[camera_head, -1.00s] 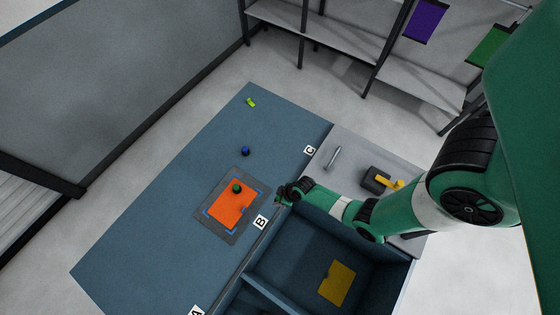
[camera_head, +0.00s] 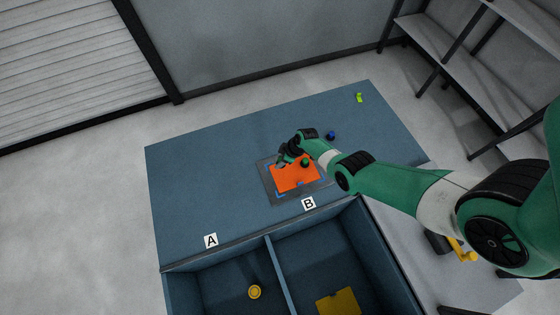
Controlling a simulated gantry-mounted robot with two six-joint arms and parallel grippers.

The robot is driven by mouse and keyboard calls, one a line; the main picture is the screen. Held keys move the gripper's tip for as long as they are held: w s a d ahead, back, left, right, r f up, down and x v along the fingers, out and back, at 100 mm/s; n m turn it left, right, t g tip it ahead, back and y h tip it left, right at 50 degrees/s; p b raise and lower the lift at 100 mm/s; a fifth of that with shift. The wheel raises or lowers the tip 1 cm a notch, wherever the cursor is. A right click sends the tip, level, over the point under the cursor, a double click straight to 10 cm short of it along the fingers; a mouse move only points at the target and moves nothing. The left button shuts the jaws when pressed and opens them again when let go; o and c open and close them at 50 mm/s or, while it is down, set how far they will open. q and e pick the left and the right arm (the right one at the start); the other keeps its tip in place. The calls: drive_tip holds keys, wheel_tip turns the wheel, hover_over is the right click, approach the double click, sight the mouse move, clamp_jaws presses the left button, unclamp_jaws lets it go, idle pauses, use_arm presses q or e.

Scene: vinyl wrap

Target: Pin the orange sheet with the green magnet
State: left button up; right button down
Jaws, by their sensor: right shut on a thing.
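The orange sheet (camera_head: 293,180) lies on a grey pad with blue corner marks (camera_head: 318,191) on the blue-grey table. The green magnet (camera_head: 305,162) sits on the sheet near its upper right side. My right gripper (camera_head: 281,162) is at the sheet's far edge, left of the magnet, shut on what appears to be the orange sheet. Its fingers are small and dark, and the exact hold is partly hidden. My left gripper is not in view.
A blue magnet (camera_head: 331,135) and a lime-green object (camera_head: 360,98) lie farther right on the table. Below the pad are bins labelled A (camera_head: 211,240) and B (camera_head: 308,203), holding a yellow ring (camera_head: 255,292) and a yellow sheet (camera_head: 340,303). The table's left part is clear.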

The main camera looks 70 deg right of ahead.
drive_tip(key=b, duration=0.7)
hover_over(278, 172)
drive_tip(key=s, duration=0.1)
drive_tip(key=shift+d+f, duration=0.1)
drive_tip(key=shift+f, duration=3.55)
drive_tip(key=shift+s+f+b, duration=0.15)
drive_tip(key=shift+f+b, duration=0.65)
drive_tip(key=shift+f, duration=0.1)
drive_tip(key=shift+c, duration=1.3)
unclamp_jaws()
drive_tip(key=p+v, duration=1.1)
drive_tip(key=shift+r+p, duration=0.3)
drive_tip(key=shift+r, duration=0.05)
drive_tip(key=shift+s, duration=0.1)
